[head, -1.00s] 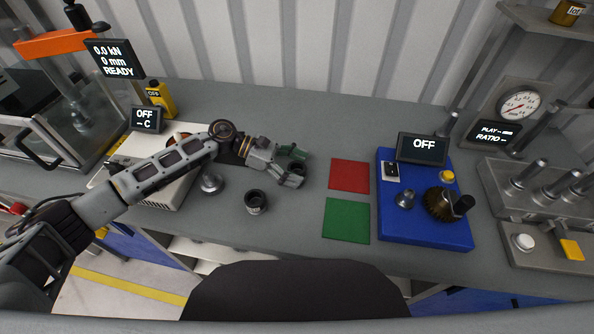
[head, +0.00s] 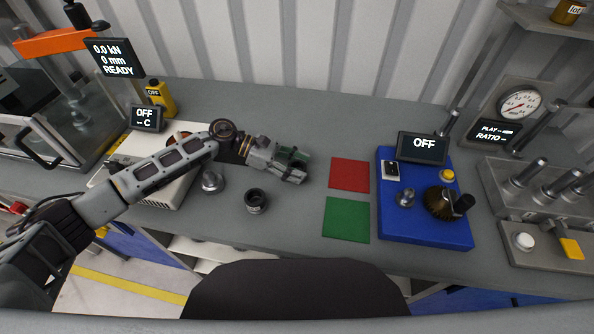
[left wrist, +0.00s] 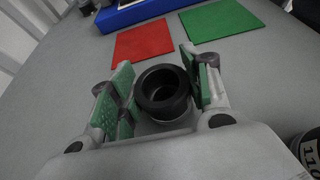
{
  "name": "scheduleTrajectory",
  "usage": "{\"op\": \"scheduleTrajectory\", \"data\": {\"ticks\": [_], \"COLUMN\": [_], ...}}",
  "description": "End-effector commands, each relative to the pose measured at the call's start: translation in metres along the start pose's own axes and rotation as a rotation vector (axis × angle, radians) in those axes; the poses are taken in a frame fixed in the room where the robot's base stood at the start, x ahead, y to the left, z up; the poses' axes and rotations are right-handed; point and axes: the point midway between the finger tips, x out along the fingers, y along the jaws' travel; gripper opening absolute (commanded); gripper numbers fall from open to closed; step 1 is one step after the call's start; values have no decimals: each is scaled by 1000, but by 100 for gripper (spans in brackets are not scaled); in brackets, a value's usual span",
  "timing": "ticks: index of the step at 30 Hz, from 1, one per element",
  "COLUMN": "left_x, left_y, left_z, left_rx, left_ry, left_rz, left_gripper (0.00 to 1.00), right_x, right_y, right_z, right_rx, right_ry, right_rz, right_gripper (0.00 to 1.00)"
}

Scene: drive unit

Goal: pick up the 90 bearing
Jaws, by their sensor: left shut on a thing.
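My left gripper (head: 296,170) is over the bench, left of the red square, with its green-padded fingers shut on a dark ring-shaped bearing. In the left wrist view this bearing (left wrist: 163,94) stands upright between the two finger pads. Its number does not show, and the fingers mostly hide it in the head view. A second dark bearing (head: 255,200) stands free on the bench in front of the gripper. In the left wrist view the number 110 shows on this second bearing (left wrist: 309,152) at the lower right edge. My right gripper is out of view.
A red square (head: 350,174) and a green square (head: 346,219) lie to the right, beside a blue unit (head: 428,232) with an OFF display. A metal part (head: 212,182) stands near the white heater box (head: 160,192). The bench behind the gripper is clear.

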Motion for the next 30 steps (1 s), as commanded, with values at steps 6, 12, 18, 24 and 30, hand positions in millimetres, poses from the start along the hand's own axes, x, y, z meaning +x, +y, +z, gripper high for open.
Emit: {"op": "scheduleTrajectory", "data": {"ticks": [6,12,18,24,30], "left_x": [-1,-6,-14,-26,-35], "left_y": [0,1,0,0,0], "left_z": [2,12,35,63,84], "left_rx": [1,3,4,4,2], "left_ry": [-1,0,0,-1,-1], "left_rz": [1,2,0,1,0], "left_gripper": [16,16,16,16,16], "right_x": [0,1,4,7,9], "right_y": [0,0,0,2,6], "right_z": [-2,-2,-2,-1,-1], "right_rx": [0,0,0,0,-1], "right_ry": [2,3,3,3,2], "right_rz": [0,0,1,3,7], "right_gripper": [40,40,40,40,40]}}
